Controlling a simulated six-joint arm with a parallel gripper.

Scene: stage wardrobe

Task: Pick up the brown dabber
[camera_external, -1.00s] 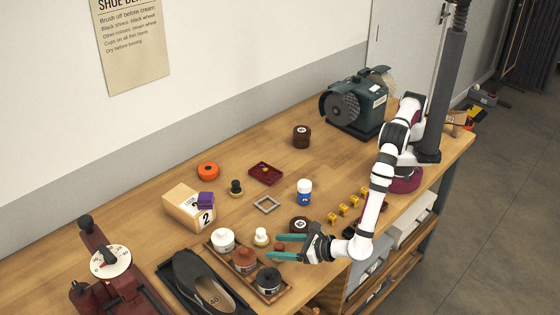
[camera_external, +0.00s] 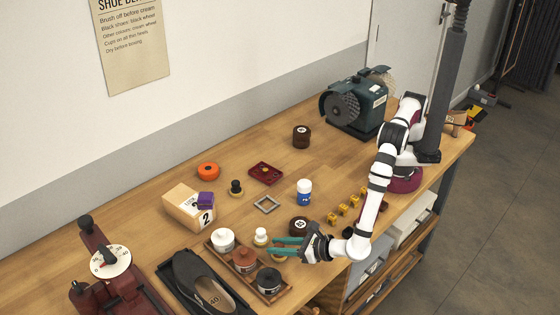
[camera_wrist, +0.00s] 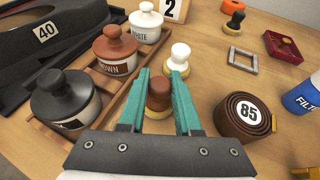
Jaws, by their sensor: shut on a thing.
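The brown dabber (camera_wrist: 158,95) has a brown knob on a pale yellowish base. In the wrist view it stands between the two teal fingers of my gripper (camera_wrist: 162,92), which are shut on it. In the external view my gripper (camera_external: 288,247) is low over the table's front part, beside the jar tray, and its fingers mostly hide the dabber. The dabber looks upright, at or close to the table; I cannot tell whether it touches it. A white dabber (camera_wrist: 178,60) stands just beyond the fingertips, also in the external view (camera_external: 261,236).
A wooden tray holds white (camera_wrist: 146,22), brown (camera_wrist: 115,48) and black (camera_wrist: 66,102) jars, close on the left. A coiled brown belt marked 85 (camera_wrist: 243,115) lies close on the right. A black shoe (camera_external: 205,285) lies left of the tray. A square frame (camera_external: 266,204) lies farther back.

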